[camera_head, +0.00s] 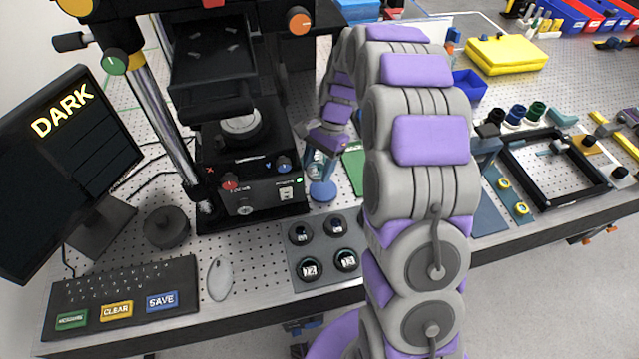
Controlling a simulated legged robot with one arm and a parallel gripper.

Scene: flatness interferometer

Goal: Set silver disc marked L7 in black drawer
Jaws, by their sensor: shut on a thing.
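My gripper (319,166) is at the end of my arm, just right of the black instrument, low over the perforated table. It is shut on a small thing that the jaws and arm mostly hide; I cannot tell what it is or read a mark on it. A round blue piece (322,191) shows just below the jaws; I cannot tell whether they touch it. A silver disc (241,123) sits on the round stage inside the black instrument (252,168), apart from the gripper. No L7 mark is readable. I cannot make out a separate black drawer clearly.
A grey tray (324,251) with several dark round pieces with white marks stands in front. A keyboard (125,294), a mouse (220,279) and a monitor (66,170) reading DARK are at left. A black frame (515,165) lies at right. My arm covers the table's middle.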

